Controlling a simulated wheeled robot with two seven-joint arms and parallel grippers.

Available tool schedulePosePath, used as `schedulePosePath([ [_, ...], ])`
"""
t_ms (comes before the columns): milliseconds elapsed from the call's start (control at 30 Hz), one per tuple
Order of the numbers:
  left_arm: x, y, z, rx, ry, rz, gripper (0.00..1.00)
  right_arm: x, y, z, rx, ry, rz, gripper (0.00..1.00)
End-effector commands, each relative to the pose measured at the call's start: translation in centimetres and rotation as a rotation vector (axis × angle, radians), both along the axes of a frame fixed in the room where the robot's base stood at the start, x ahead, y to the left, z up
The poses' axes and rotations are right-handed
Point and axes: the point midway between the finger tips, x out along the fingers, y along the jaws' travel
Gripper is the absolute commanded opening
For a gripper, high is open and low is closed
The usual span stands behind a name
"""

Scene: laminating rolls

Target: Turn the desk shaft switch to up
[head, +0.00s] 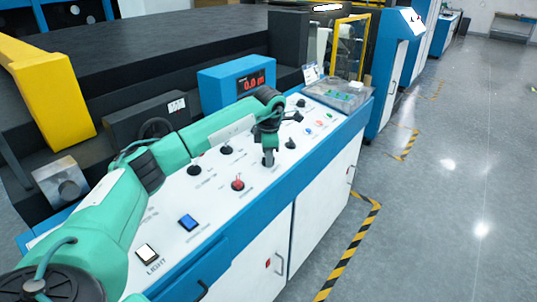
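The control desk (210,228) has a white sloping top with several black rotary switches, a red knob (237,184) and small labels. The labels are too small to read, so I cannot tell by name which one is the desk shaft switch. My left gripper (268,160) points down at the desk top, between a black switch (227,150) on its left and another black switch (290,144) on its right. Its fingers look close together, but whether they are shut or around a switch is unclear. The gripper hides the panel under it. My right gripper is not in view.
A lit LIGHT button (146,254) and a blue button (188,222) are at the near end. A blue display box (237,82) reading 0.0 stands behind the desk. A clear tray (338,94) sits at the far end. The grey floor (440,200) on the right is free.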

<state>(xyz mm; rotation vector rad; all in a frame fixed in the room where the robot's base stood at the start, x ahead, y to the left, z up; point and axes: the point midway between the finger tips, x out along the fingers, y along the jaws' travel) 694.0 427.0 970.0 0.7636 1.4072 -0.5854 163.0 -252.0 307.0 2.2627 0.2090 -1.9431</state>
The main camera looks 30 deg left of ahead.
Motion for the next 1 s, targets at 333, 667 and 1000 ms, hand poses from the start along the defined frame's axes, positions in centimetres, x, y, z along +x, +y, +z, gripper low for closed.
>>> schedulePosePath([
  [333, 0.0, 0.0, 0.0, -0.001, 0.001, 0.000, 0.06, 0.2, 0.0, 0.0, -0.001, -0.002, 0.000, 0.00],
  [667, 0.0, 0.0, 0.0, 0.000, 0.007, -0.031, 0.03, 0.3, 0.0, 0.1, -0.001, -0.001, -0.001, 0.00],
  [1000, 0.1, 0.0, 0.1, 0.003, 0.044, -0.239, 0.03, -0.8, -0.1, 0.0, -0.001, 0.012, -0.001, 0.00],
])
